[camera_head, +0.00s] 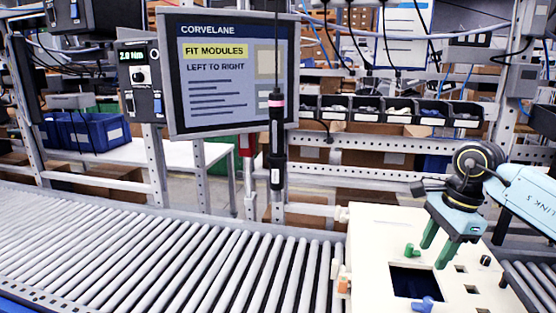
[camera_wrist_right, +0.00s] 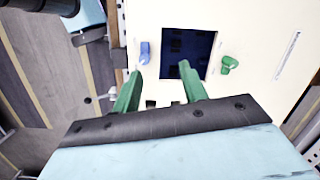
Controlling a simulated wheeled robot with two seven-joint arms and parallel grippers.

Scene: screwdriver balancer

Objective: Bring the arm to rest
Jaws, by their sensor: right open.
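My right gripper (camera_head: 437,247) comes in from the right in the head view, with two green fingers pointing down. It is open and empty above a cream panel (camera_head: 378,235). In the right wrist view, the gripper (camera_wrist_right: 158,85) has its fingers spread, with the panel (camera_wrist_right: 275,20) beyond them. A black screwdriver (camera_head: 277,140) with a pink band hangs upright on a cable in front of the screen, well left of the gripper. My left gripper is not in view.
The panel has a dark square opening (camera_head: 400,292), a green knob (camera_head: 412,250) and a blue knob (camera_head: 424,304). A roller conveyor (camera_head: 150,260) runs empty to the left. A screen (camera_head: 225,75) and a controller box (camera_head: 140,78) hang behind it. Small-parts bins (camera_head: 365,110) line the back.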

